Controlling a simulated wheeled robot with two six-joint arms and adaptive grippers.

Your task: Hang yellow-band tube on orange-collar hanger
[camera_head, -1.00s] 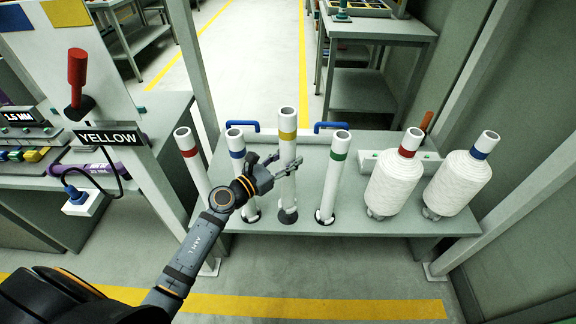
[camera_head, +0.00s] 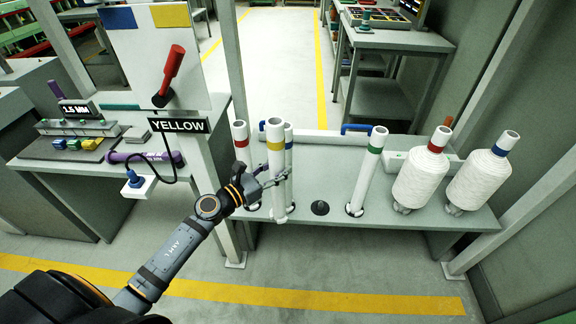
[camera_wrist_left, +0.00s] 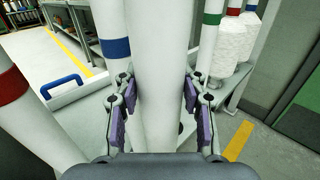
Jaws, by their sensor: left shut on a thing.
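The white yellow-band tube (camera_head: 277,175) is upright in my left gripper (camera_head: 272,181), in front of the blue-band tube. Its lower end is off the empty dark base (camera_head: 320,207) and shows near the bench's front edge. In the left wrist view the tube (camera_wrist_left: 158,70) fills the middle, between the purple-padded fingers of my left gripper (camera_wrist_left: 160,105); its yellow band is out of that view. I cannot make out an orange-collar hanger in either view. My right gripper is not in view.
A red-band tube (camera_head: 241,140) and a mostly hidden blue-band tube (camera_head: 289,143) stand close beside the held tube. A green-band tube (camera_head: 367,172) stands to the right, then two white spools (camera_head: 421,178).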

